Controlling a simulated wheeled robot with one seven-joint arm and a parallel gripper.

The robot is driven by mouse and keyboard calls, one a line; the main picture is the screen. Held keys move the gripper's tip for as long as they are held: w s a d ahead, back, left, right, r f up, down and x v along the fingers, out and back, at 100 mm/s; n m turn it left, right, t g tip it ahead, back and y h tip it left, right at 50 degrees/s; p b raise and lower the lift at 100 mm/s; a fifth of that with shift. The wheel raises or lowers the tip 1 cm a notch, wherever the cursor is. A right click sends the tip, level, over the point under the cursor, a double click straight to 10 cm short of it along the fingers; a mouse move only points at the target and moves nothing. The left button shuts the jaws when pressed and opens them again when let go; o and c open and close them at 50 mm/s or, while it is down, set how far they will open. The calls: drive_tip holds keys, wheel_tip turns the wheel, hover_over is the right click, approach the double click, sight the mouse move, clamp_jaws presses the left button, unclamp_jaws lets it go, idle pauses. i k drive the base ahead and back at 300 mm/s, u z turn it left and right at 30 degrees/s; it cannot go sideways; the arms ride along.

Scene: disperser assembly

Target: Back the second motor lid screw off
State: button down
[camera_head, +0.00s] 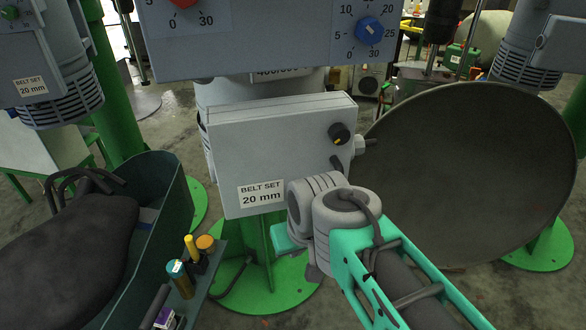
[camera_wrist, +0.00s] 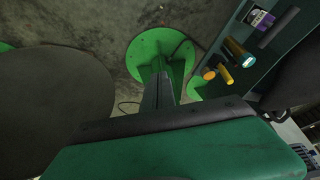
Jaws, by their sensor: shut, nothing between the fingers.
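The grey motor box (camera_head: 270,155) with its flat lid stands in the middle of the head view, labelled "BELT SET 20 mm". A round black knob (camera_head: 339,133) sits near the lid's upper right corner. I cannot make out any lid screw head. My wrist covers the lid's lower right corner. My gripper (camera_head: 284,238) shows only as a teal part just below the lid's lower edge. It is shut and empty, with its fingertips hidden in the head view. I cannot tell whether it touches the box. No lid screw shows in the wrist view.
A large dark round bowl (camera_head: 470,175) stands close on the right. A green bin (camera_head: 150,235) with a dark bulky thing is on the left. A small shelf (camera_head: 212,272) holds a yellow-capped bottle (camera_head: 191,248) and a teal cylinder (camera_head: 180,278). The green stand base (camera_wrist: 150,50) is below.

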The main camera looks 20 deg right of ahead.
sight(338, 133)
drive_tip(key=u, duration=0.05)
drive_tip(key=k, duration=1.35)
drive_tip(key=u, duration=0.7)
drive_tip(key=i, duration=0.5)
